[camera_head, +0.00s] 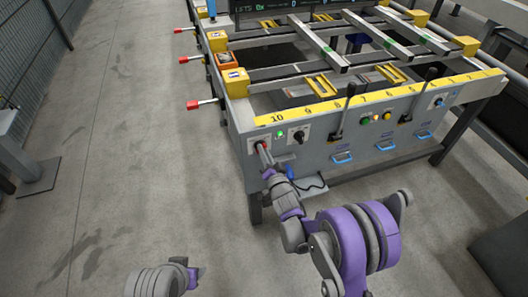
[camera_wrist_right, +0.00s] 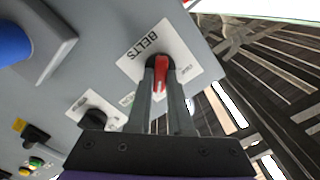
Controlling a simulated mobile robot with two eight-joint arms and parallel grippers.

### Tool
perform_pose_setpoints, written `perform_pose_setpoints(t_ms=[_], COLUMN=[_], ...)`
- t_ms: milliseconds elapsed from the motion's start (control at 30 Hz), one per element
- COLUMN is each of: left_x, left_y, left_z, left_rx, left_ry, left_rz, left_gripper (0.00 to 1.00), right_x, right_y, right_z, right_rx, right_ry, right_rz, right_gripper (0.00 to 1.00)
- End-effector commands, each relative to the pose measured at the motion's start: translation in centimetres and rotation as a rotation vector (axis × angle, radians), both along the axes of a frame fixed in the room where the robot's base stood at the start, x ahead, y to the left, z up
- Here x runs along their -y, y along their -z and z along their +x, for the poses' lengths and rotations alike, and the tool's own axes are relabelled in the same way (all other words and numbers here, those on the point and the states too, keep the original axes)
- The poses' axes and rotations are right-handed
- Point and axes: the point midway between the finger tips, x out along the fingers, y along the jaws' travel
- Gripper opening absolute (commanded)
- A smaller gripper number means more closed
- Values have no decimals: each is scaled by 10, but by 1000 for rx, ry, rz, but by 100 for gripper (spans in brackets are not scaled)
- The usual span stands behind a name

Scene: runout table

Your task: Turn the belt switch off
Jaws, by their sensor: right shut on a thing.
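The belt switch is a red knob (camera_wrist_right: 161,72) on a white plate marked BELTS (camera_wrist_right: 140,54), on the grey front panel. In the wrist view the fingers of my right gripper (camera_wrist_right: 161,82) are shut on the knob, one on each side. In the head view my right gripper (camera_head: 264,154) reaches the panel at its left end, below the number 10, and largely hides the switch. Part of my left arm shows at the bottom left of the head view, but I see no left fingers.
A green lamp (camera_head: 280,134) and a black rotary switch (camera_head: 300,135) sit to the right of the belt switch. Black levers (camera_head: 343,108), buttons (camera_head: 377,116) and blue handles (camera_head: 342,158) are further right. Red-tipped rods (camera_head: 193,105) stick out at the table's left. The floor there is clear.

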Motion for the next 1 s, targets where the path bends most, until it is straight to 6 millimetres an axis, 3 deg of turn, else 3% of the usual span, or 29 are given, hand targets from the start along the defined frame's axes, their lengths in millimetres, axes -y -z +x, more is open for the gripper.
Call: perform_pose_setpoints(t_ms=[367,1000], left_x=[0,0], left_y=[6,21], left_z=[0,2], left_rx=[-2,-7], left_ry=[0,0], left_rz=[0,0], left_gripper=[50,50], right_x=[0,-2], right_y=[1,-1], right_z=[0,-1], right_rx=[32,209], right_ry=[1,-1], right_rz=[-100,-645], right_gripper=[0,0])
